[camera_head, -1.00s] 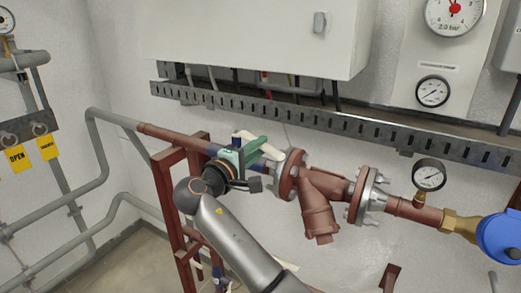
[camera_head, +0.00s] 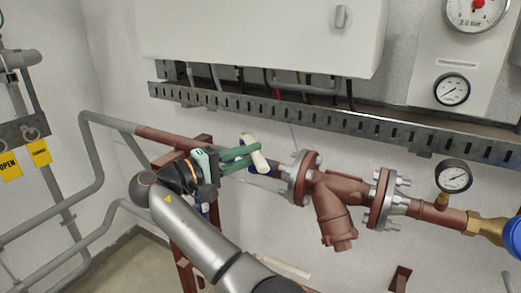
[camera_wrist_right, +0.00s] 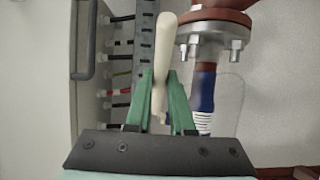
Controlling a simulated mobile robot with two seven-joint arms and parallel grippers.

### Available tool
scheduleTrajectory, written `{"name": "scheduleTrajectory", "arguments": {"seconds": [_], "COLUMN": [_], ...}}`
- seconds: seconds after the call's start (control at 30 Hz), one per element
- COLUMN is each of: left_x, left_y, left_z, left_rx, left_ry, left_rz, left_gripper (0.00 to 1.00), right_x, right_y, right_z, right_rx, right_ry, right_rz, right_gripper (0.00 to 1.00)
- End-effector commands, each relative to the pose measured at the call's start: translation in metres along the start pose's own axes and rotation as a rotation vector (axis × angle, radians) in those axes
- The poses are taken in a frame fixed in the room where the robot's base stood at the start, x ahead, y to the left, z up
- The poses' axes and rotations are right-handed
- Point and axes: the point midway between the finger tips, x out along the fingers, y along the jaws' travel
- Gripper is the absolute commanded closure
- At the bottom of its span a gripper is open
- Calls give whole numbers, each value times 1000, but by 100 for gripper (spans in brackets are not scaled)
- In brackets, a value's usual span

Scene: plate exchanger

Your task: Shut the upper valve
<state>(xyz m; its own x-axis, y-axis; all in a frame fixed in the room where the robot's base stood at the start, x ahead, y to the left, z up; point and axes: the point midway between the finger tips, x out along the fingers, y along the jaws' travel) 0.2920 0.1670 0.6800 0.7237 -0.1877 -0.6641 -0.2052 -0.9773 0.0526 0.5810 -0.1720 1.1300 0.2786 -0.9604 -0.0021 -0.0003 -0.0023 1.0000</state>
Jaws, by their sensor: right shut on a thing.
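The upper valve's cream lever handle (camera_head: 260,162) sits on the red pipe left of the flanged strainer. In the right wrist view the handle (camera_wrist_right: 164,45) stands upright between the green fingers. My right gripper (camera_head: 253,154) comes in from the left and is shut on this handle; its fingertips also show in the right wrist view (camera_wrist_right: 160,75). The blue valve body or pipe sleeve (camera_wrist_right: 205,90) shows just right of the fingers there. The gripper and wrist hide part of the valve in the head view. My left gripper is not in view.
A red flange and strainer (camera_head: 333,205) lie close to the right of the gripper. A slotted cable tray (camera_head: 300,115) and a white cabinet (camera_head: 260,35) are above. A red frame (camera_head: 183,255) stands below. A gauge (camera_head: 454,176) is farther right.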

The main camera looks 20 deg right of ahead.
Motion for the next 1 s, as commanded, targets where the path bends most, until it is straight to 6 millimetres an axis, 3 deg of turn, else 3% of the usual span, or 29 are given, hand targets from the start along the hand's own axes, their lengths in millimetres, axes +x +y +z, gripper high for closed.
{"name": "scheduleTrajectory", "arguments": {"seconds": [0.3, 0.87, 0.9, 1.0], "left_x": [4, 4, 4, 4], "left_y": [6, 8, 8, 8], "left_z": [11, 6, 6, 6], "left_rx": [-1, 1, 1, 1], "left_ry": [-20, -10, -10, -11], "left_rz": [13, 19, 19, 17], "left_gripper": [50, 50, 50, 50], "right_x": [-1, -2, -2, -2], "right_y": [-2, -1, -1, -1], "right_z": [-2, -1, -1, 0], "right_rx": [-4, -4, -4, -3], "right_ry": [-69, -86, -86, -88], "right_rz": [-3, -2, -2, -1], "right_gripper": [100, 100, 76, 64]}}
